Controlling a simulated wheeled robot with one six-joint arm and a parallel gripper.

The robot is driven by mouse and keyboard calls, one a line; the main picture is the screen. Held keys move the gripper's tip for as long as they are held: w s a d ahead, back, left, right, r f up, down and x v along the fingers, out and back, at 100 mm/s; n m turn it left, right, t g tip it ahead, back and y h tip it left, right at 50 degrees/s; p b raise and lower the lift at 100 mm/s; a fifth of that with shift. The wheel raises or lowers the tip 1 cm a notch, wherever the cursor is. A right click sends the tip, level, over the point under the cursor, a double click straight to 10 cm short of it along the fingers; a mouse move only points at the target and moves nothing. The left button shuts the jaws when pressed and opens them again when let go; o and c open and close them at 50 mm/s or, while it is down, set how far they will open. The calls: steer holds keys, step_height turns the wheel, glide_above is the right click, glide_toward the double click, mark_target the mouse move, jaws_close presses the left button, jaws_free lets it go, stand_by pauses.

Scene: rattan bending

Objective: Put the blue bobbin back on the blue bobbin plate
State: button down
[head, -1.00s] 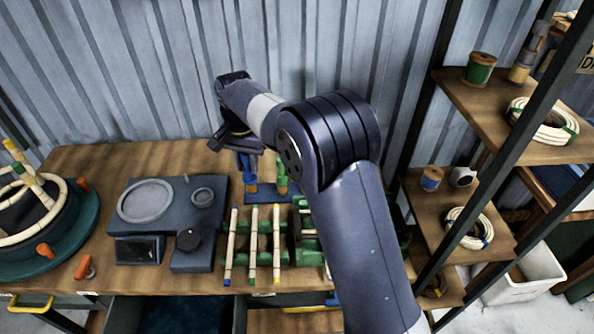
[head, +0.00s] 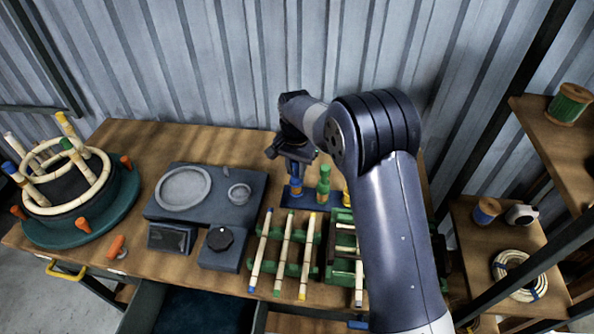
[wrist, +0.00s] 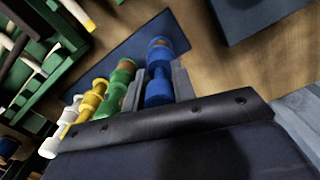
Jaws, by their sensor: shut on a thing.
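My gripper (wrist: 160,88) is shut on the blue bobbin (wrist: 158,72), which stands between its two grey fingers in the wrist view. In the head view the blue bobbin (head: 296,187) is under my gripper (head: 287,158), which partly covers it. It is at the left end of a row with a green bobbin (wrist: 122,78), a yellow one (wrist: 95,97) and a white one (wrist: 70,115). A flat blue plate (wrist: 112,58) lies by the row; it also shows in the head view (head: 306,204). I cannot tell whether the blue bobbin's base touches it.
A green rack (head: 292,268) with pale sticks lies in front of the bobbins. A dark device (head: 207,205) is to the left, and a green round form with rings (head: 100,215) is farther left. Shelves (head: 508,235) with spools stand right. Bare wood shows behind the device.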

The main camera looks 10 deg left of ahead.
steer(key=shift+f, duration=0.85)
steer(key=shift+f, duration=0.1)
steer(key=c, duration=1.2)
jaws_free()
steer(key=shift+o, duration=0.2)
step_height(320, 180, up, 12)
steer(key=shift+r+b, duration=0.15)
steer(key=shift+b, duration=0.5)
